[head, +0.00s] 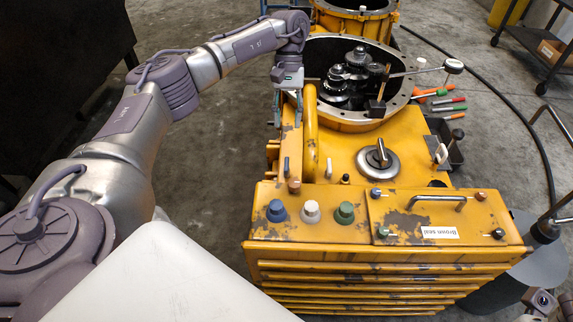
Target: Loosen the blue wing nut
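A small blue fastener (376,192) sits at the upper left corner of the handled panel on the yellow cabinet; its wings are too small to make out. A larger blue knob (276,210) stands left of that panel, in a row with a white knob (311,211) and a green knob (345,212). I cannot tell which blue part is the wing nut. My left gripper (288,122) points down beside the left rim of the round housing, well behind both blue parts. Its fingers are apart with nothing seen between them.
The open housing (336,119) holds dark gears (349,72). A yellow pipe (311,145) and a round grey cap with a lever (378,162) rise from the deck. The panel has a metal handle (436,199). Coloured-handled tools (440,103) lie to the right.

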